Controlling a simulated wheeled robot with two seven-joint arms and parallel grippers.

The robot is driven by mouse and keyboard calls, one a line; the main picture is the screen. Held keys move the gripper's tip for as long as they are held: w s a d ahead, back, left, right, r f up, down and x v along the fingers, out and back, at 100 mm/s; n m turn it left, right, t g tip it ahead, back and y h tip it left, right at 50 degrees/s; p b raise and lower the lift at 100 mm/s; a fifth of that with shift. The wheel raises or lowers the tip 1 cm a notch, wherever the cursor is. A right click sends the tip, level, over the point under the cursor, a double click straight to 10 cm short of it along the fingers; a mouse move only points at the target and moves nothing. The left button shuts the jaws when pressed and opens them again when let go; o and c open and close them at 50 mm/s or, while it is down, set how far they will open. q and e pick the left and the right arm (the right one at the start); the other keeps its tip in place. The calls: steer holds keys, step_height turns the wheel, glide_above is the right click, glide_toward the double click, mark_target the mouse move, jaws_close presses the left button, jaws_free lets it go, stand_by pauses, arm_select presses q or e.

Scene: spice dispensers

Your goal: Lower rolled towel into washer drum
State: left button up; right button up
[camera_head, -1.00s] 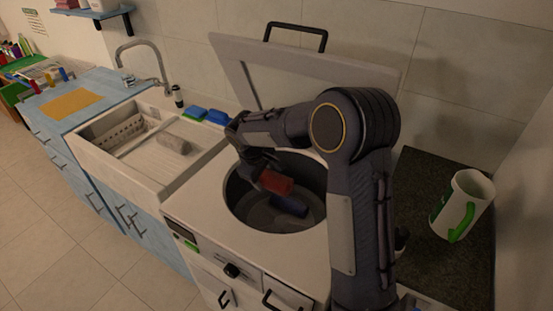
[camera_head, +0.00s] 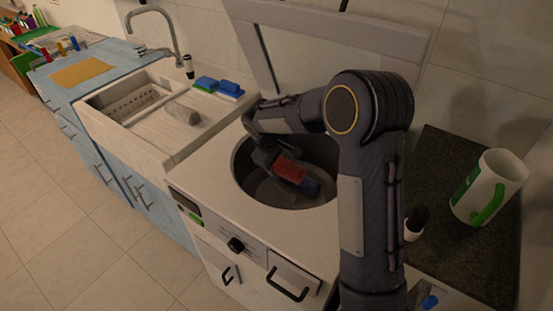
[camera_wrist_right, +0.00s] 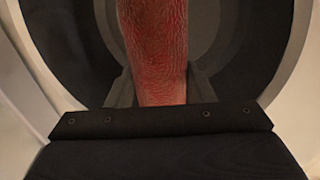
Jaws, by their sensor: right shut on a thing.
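My right gripper (camera_head: 268,160) reaches down inside the rim of the washer drum (camera_head: 262,192), shut on a red rolled towel (camera_head: 291,170). The red towel is tilted and inside the opening; in the right wrist view it also shows (camera_wrist_right: 155,45), upright between the fingers. A blue rolled towel (camera_head: 311,187) lies in the drum beside or under the red one; I cannot tell whether they touch. My left gripper is not in view.
The raised lid stands behind the drum. The sink (camera_head: 150,140) with a tap (camera_head: 168,20) and blue sponges (camera_head: 205,83) is to the left.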

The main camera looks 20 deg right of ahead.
step_height(320, 180, down, 19)
steer(key=b, duration=1.4)
steer(key=shift+f, duration=0.15)
steer(key=o, duration=1.1)
steer(key=v, duration=0.8)
steer(key=shift+p, duration=0.4)
steer(key=shift+f, duration=0.1)
